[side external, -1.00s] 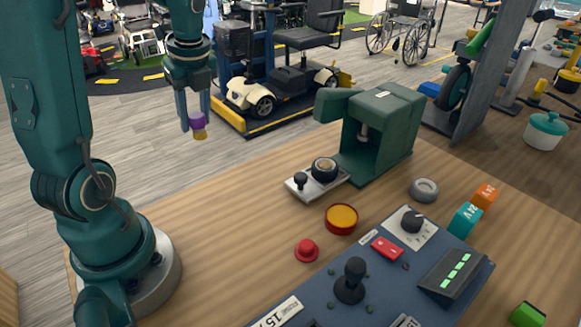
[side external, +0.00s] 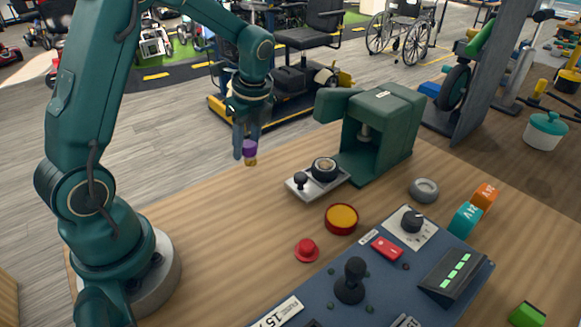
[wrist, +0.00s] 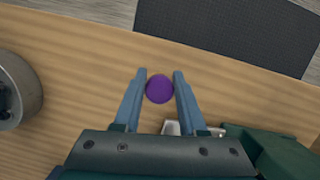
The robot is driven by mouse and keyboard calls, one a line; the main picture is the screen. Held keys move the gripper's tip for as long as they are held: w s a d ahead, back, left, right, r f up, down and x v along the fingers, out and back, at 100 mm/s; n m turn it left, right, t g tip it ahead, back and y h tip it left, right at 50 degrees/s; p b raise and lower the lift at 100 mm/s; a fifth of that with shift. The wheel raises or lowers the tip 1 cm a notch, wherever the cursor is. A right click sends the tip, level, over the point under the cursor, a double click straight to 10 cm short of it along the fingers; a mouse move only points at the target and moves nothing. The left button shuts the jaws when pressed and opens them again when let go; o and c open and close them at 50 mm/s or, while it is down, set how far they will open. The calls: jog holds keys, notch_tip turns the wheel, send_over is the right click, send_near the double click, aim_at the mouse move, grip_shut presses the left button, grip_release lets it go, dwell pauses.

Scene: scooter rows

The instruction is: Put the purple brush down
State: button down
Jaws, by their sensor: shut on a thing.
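The purple brush (side external: 250,147) is small, with a purple top and a tan lower end. My gripper (side external: 246,150) is shut on it and holds it upright in the air, over the wooden table's back part in the side view. In the wrist view the brush shows as a round purple disc (wrist: 160,89) between the two blue fingers of my gripper (wrist: 160,82). The tan end is hidden there.
A wooden table (side external: 200,225) has clear room below and left of the brush. To its right are a small grey plate with knobs (side external: 303,190) and a green press (side external: 385,125). A red button (side external: 307,250), an amber disc (side external: 341,218) and a blue control panel (side external: 385,280) lie nearer.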

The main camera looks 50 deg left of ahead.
aim_at(248, 159)
jog(key=shift+f, duration=1.8)
jog(key=shift+f, duration=0.15)
jog(key=shift+c, duration=2.3)
grip_release()
jog(key=v, duration=1.2)
jog(key=s+d+r+n+t+h, duration=0.2)
jog(key=s+d+n+t, duration=0.4)
jog(key=s+d+n, duration=0.5)
jog(key=shift+s+r+n+h, duration=0.3)
jog(key=shift+s+n, duration=0.6)
jog(key=shift+n, duration=1.7)
